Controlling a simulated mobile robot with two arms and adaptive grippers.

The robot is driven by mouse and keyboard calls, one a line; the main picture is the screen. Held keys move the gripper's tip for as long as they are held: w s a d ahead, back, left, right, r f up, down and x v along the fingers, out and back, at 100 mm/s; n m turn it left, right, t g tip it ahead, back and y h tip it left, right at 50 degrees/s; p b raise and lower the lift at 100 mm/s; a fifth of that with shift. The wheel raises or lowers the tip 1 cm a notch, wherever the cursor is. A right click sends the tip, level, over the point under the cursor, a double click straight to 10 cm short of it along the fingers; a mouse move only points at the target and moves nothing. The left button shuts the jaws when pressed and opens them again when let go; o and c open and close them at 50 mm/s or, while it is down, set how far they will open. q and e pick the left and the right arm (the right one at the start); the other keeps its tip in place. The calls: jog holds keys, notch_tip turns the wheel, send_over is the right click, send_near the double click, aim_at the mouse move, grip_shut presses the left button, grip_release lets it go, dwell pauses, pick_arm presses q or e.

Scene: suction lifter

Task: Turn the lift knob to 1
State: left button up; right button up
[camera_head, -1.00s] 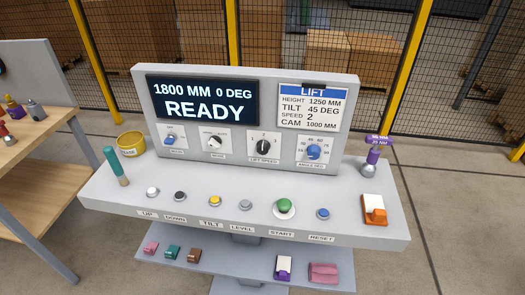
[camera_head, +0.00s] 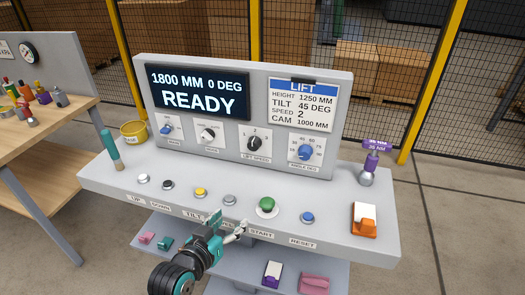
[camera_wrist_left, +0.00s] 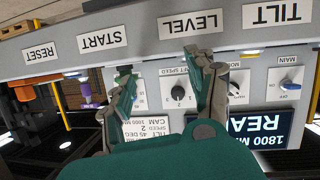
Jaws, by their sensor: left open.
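The lift speed knob (camera_head: 255,144) is black and sits on a white plate marked 1, 2, 3 on the console's upright panel. Its pointer looks about upright, near 2. My left gripper (camera_head: 228,224), teal with grey, is open and empty by the console's front edge, below and in front of the knob and apart from it. In the left wrist view, which is upside down, the knob (camera_wrist_left: 178,93) shows between the two open fingers (camera_wrist_left: 160,80), farther off. My right gripper is not in view.
A row of buttons, including a green START button (camera_head: 267,205) and a yellow one (camera_head: 200,192), stands on the sloped desk between gripper and panel. An angle knob (camera_head: 305,152) and a mode switch (camera_head: 207,134) flank the lift knob. The screen (camera_head: 198,92) reads READY.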

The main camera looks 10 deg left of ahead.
pick_arm(q)
jog(key=w+a+r+n+t, duration=0.15)
jog(key=w+r+t, duration=0.25)
jog(key=r, duration=0.4)
jog(key=p, duration=0.3)
send_near(251, 146)
jog(key=w, duration=0.3)
jog(key=w+d, duration=0.1)
jog(key=w, duration=0.5)
jog(key=shift+w+d, duration=0.2)
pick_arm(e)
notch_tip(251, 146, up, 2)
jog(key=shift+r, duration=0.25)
pick_arm(q)
jog(key=c, duration=1.1)
